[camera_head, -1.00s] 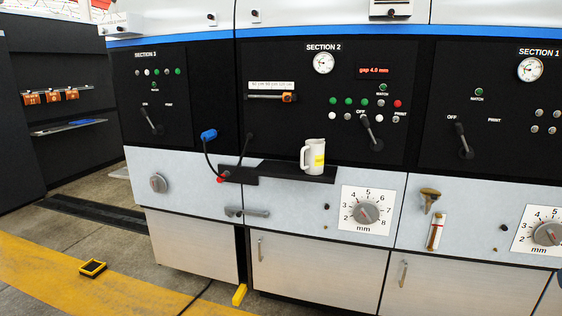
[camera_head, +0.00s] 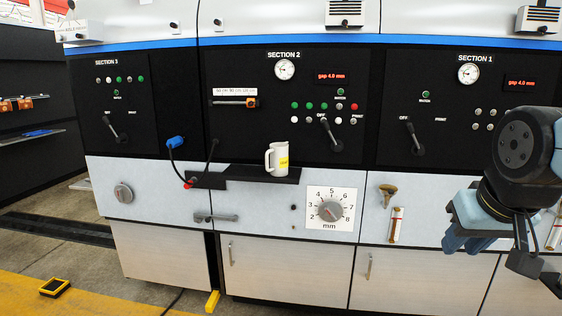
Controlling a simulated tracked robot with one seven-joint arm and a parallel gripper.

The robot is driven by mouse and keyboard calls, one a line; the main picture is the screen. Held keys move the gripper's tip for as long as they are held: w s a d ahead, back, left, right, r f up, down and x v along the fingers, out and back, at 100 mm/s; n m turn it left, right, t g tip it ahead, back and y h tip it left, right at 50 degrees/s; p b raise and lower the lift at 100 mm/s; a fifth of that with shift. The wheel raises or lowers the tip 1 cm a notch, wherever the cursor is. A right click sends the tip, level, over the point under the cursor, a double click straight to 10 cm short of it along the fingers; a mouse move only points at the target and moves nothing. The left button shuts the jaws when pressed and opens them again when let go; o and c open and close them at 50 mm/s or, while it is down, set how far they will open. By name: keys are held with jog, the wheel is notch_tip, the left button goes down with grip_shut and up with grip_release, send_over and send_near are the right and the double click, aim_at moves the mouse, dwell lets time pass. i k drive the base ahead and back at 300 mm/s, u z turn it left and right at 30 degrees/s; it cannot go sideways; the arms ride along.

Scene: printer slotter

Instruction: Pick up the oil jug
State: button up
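The oil jug (camera_head: 281,159) is white with a yellow label and a handle on its left side. It stands upright on a small black shelf (camera_head: 262,175) on the front of the Section 2 panel. My gripper (camera_head: 525,262) hangs at the right edge of the view, in front of the Section 1 panel. It is well to the right of the jug and apart from it. Its dark fingers are partly seen and angled, so I cannot tell how far they are parted.
A blue-ended cable (camera_head: 177,142) and a red knob (camera_head: 191,182) are left of the jug. A dial (camera_head: 331,211) sits below right of the shelf. A brass funnel-like piece (camera_head: 387,192) and a tube (camera_head: 396,225) hang farther right. A yellow-black box (camera_head: 55,287) lies on the floor.

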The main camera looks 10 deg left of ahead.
aim_at(279, 152)
jog(key=z, duration=0.05)
jog(key=i, duration=1)
jog(key=u, duration=0.05)
